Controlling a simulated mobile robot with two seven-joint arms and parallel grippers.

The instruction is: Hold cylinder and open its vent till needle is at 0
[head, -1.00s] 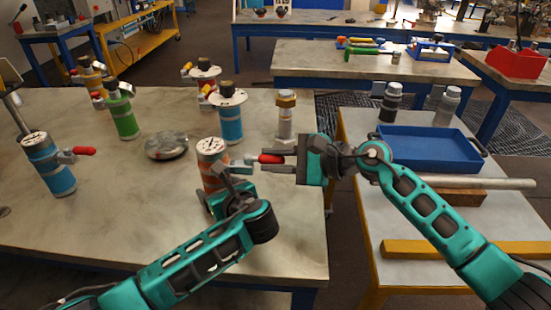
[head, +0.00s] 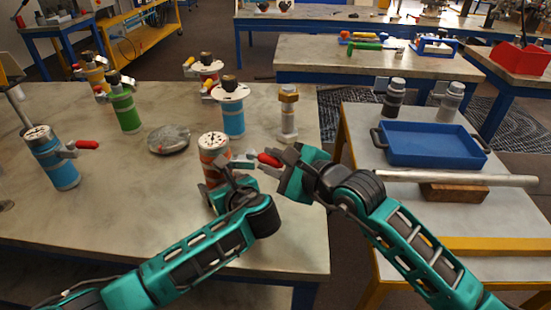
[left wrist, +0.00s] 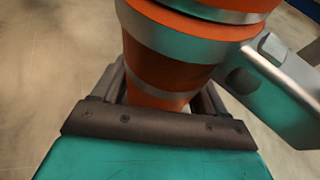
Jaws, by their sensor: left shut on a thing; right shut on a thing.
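The orange cylinder (head: 212,156) with silver bands and a white dial on top stands upright near the front right of the left table. My left gripper (head: 218,186) is shut around its lower body; the left wrist view shows the orange body (left wrist: 165,80) between the fingers. A grey vent block (left wrist: 275,75) juts from its side, with a red-tipped handle (head: 268,160) pointing right. My right gripper (head: 284,168) is shut on this red handle; its fingertips are partly hidden. The dial's needle is too small to read.
A blue and silver cylinder (head: 52,158) with a red handle stands at the left. A green cylinder (head: 124,112), a blue one (head: 231,115) and a silver one (head: 288,115) stand behind. A round metal disc (head: 168,140) lies between. A blue tray (head: 432,146) is on the right table.

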